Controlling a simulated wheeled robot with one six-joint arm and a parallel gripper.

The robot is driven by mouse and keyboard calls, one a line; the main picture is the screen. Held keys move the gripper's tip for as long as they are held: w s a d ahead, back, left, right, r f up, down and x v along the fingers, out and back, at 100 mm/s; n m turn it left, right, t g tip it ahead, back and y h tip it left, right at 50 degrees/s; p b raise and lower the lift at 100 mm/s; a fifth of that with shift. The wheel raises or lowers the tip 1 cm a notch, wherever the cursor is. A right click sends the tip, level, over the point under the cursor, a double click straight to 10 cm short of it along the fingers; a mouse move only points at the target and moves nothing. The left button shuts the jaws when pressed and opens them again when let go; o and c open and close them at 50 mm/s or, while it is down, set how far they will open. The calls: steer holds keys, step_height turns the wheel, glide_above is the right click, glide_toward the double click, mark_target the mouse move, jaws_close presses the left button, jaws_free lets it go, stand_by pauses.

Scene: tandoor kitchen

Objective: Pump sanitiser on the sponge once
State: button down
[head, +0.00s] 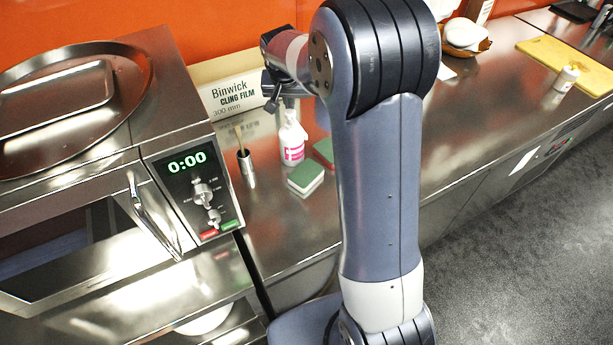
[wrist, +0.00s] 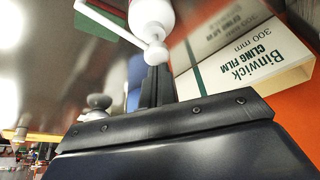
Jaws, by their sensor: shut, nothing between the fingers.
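The sanitiser bottle (head: 292,142) is white with a pink label and stands upright on the steel counter. A green and white sponge (head: 306,178) lies flat just in front of it. In the head view my gripper (head: 271,104) is at the height of the bottle's top, close to it. In the wrist view the bottle's white body (wrist: 152,14) and pump head (wrist: 155,54) are right at the tips of my gripper (wrist: 158,72). The fingers are shut and empty. I cannot tell whether they touch the pump head.
A Binwick cling film box (head: 236,96) stands behind the bottle. A metal cup with a wooden-handled tool (head: 247,168) stands left of it, and a red and green pad (head: 324,152) lies to the right. The oven (head: 190,180) bounds the left side. Counter further right is partly clear.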

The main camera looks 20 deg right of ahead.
steer(key=shift+f+b, duration=0.8)
steer(key=shift+f, duration=0.3)
steer(key=shift+r, duration=0.2)
steer(key=shift+r+p, duration=1)
steer(key=shift+r, duration=0.25)
steer(key=shift+r, duration=0.1)
step_height(320, 180, up, 6)
steer(key=p, duration=0.4)
steer(key=shift+f, duration=0.25)
steer(key=shift+f+b, duration=2.35)
steer(key=shift+f, duration=1)
